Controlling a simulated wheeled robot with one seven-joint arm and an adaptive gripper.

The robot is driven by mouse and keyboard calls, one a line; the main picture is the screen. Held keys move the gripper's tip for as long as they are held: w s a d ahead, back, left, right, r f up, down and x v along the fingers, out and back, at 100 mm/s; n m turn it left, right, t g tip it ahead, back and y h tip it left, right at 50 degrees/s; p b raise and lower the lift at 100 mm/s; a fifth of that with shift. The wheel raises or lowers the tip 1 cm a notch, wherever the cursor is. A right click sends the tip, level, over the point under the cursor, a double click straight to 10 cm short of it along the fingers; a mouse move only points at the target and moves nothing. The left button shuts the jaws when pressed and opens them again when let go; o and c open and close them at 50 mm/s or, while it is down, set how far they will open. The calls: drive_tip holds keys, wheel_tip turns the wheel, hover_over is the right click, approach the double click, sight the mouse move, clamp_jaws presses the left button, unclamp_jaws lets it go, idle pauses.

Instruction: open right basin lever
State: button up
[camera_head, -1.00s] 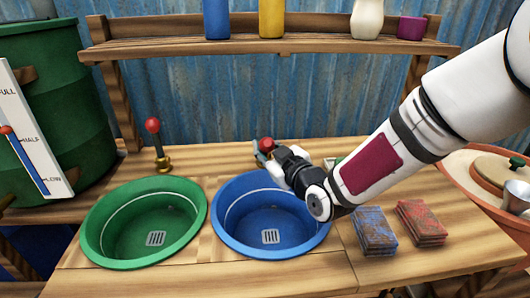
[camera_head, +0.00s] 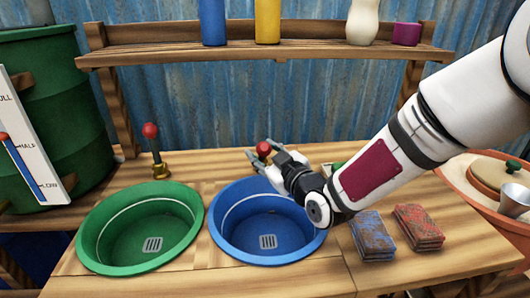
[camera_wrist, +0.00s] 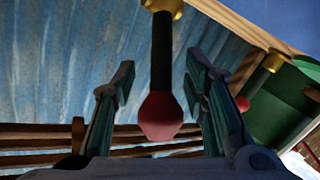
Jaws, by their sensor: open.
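The right basin lever has a red knob (camera_head: 264,148) and stands behind the blue basin (camera_head: 215,226). My gripper (camera_head: 264,152) is open at the knob, with a finger on each side. In the wrist view the lever's dark rod (camera_wrist: 162,55) and red knob (camera_wrist: 160,117) lie between the spread fingers of my gripper (camera_wrist: 160,75), with gaps on both sides. The lever's lower part is hidden by my gripper in the head view; its brass base (camera_wrist: 163,6) shows in the wrist view.
The left lever (camera_head: 151,131) stands upright behind the green basin (camera_head: 87,240). Blue sponges (camera_head: 373,234) and red sponges (camera_head: 419,225) lie right of the blue basin. A shelf (camera_head: 180,57) with bottles runs behind. A green barrel (camera_head: 65,110) stands at left.

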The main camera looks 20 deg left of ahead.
drive_tip(key=v, duration=1.2)
drive_tip(key=shift+w, duration=0.15)
